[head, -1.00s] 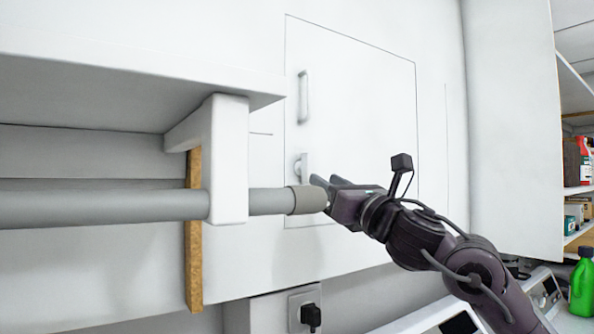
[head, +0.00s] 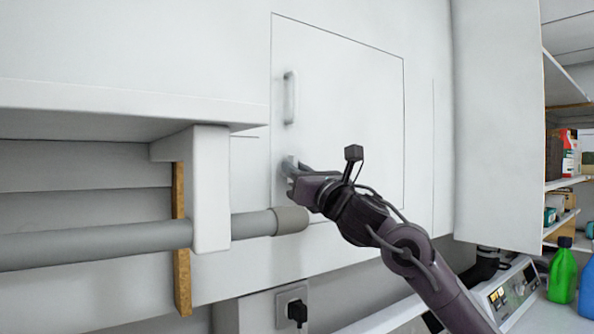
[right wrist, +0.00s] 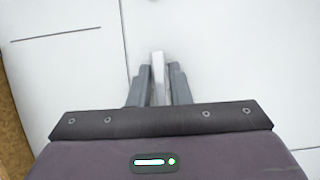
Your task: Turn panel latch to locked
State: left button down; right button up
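The panel latch (head: 286,164) is a small pale lever low on the left edge of a square white panel (head: 350,90). My right gripper (head: 294,168) is at the latch and covers much of it in the head view. In the right wrist view the pale latch lever (right wrist: 158,68) stands upright between the two grey fingers of the gripper (right wrist: 160,85). The fingers are close on both sides of it; I cannot tell whether they press on it. My left gripper is not in view.
A grey rail (head: 120,240) with a blunt end lies just left of and below the right gripper. A white shelf bracket (head: 211,190) stands left of it. A fixed panel handle (head: 290,97) is above the latch. Bottles (head: 563,275) stand at far right.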

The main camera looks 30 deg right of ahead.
jog(key=shift+c, duration=1.1)
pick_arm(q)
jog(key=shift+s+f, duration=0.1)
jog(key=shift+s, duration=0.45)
pick_arm(e)
grip_shut()
jog(key=shift+m, duration=0.4)
pick_arm(q)
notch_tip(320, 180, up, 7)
jog(key=p, duration=0.6)
jog(key=shift+p, duration=0.35)
pick_arm(e)
jog(key=shift+m+g+h, duration=0.85)
jog(key=shift+m+h, duration=0.4)
jog(key=shift+m, duration=2.35)
jog(key=shift+m+g+h, duration=0.8)
jog(key=shift+m+h, duration=0.5)
jog(key=shift+m, duration=2.3)
jog(key=shift+m+g+h, duration=0.85)
jog(key=shift+m+h, duration=0.4)
jog(key=shift+m, duration=2.35)
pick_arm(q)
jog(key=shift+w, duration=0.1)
